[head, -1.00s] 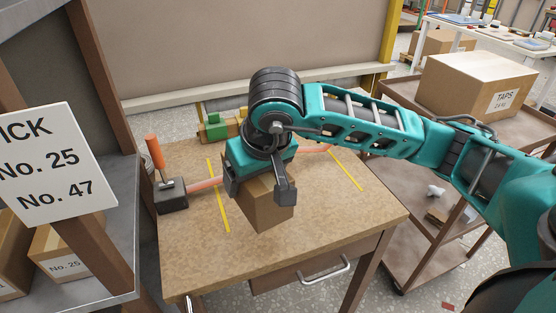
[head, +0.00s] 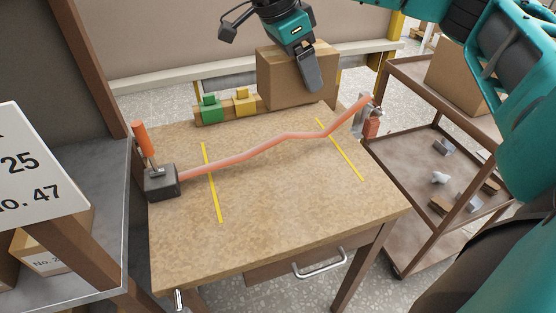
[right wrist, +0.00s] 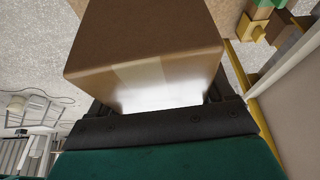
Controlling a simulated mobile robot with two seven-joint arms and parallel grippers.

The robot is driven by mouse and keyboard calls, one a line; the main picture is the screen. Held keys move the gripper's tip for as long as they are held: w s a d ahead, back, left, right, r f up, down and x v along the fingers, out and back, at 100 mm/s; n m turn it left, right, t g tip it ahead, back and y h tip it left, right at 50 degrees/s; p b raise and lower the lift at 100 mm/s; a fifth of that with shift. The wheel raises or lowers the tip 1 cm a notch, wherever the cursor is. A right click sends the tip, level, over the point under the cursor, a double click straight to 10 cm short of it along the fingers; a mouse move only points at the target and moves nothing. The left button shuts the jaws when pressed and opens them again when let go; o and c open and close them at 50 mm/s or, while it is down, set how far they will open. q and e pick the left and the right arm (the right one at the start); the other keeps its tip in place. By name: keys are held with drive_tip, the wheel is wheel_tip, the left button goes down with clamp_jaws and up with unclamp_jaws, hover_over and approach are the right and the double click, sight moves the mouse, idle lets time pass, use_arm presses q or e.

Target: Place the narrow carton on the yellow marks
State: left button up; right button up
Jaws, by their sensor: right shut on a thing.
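A brown narrow carton (head: 283,80) is held in the air by my right gripper (head: 272,58), above the back edge of the wooden table (head: 290,215). The right gripper is shut on it, with one dark finger across its near face. The carton also fills the upper middle of the right wrist view (right wrist: 145,40). My left gripper is not in view.
A reddish strap (head: 255,151) crosses the table over the marks, from a black block with an orange handle (head: 142,138) to a metal fitting (head: 366,120). Green (head: 211,108) and yellow (head: 244,101) blocks stand at the back. A shelf cart (head: 400,90) stands right.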

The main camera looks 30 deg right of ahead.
drive_tip(key=shift+d+f, duration=0.15)
drive_tip(key=shift+f, duration=0.1)
drive_tip(key=shift+m, duration=0.3)
wheel_tip(320, 180, down, 19)
drive_tip(key=b, duration=0.3)
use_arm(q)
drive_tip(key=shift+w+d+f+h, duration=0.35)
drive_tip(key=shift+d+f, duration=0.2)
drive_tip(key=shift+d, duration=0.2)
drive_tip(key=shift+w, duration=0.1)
use_arm(e)
drive_tip(key=shift+f, duration=0.1)
drive_tip(key=o, duration=1.3)
drive_tip(key=shift+c, duration=0.2)
